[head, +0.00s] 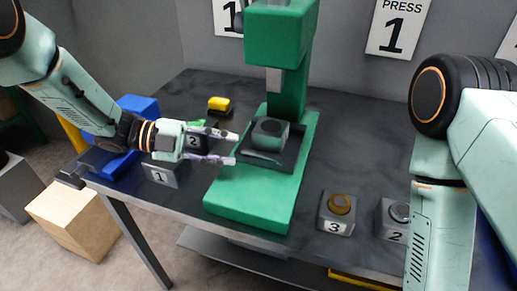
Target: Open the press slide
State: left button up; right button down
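The green press (247,204) stands on the dark table, under the sign "PRESS 1" (397,25). On its bed is a dark slide plate (262,159) carrying a grey block (270,131) with a dark round top. The block is below the press's grey ram (273,80), with a gap between. My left gripper (236,148) is just left of the slide. Its fingers are apart and pointing right, with nothing seen between them. I cannot tell if they touch the slide. My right arm comes in at the right; its gripper is out of the picture.
Holders "1" (160,174) and "2" (198,143) are beside my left gripper. Holders "3" (336,213) and "2" (394,222) stand right of the press. A yellow-topped button (219,104) and a blue object (137,106) are on the left. The dark table (360,135) is clear behind holder "3".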

aim_at(259, 155)
pick_arm(q)
jog(key=x, duration=0.4)
jog(key=s+x, duration=0.1)
jog(key=x, duration=0.1)
jog(key=shift+d+r, duration=0.15)
jog(key=shift+d, duration=0.15)
jog(key=shift+w+d+f, duration=0.25)
jog(key=shift+d, duration=0.2)
jog(key=shift+s+d+r, duration=0.2)
jog(key=shift+s+d, duration=0.1)
jog(key=shift+s, duration=0.05)
jog(key=shift+w+a+f, duration=0.2)
jog(key=shift+w, duration=0.15)
jog(key=c, duration=0.5)
jog(key=shift+s+r, duration=0.15)
jog(key=shift+s, duration=0.05)
grip_shut()
jog(key=shift+w, duration=0.1)
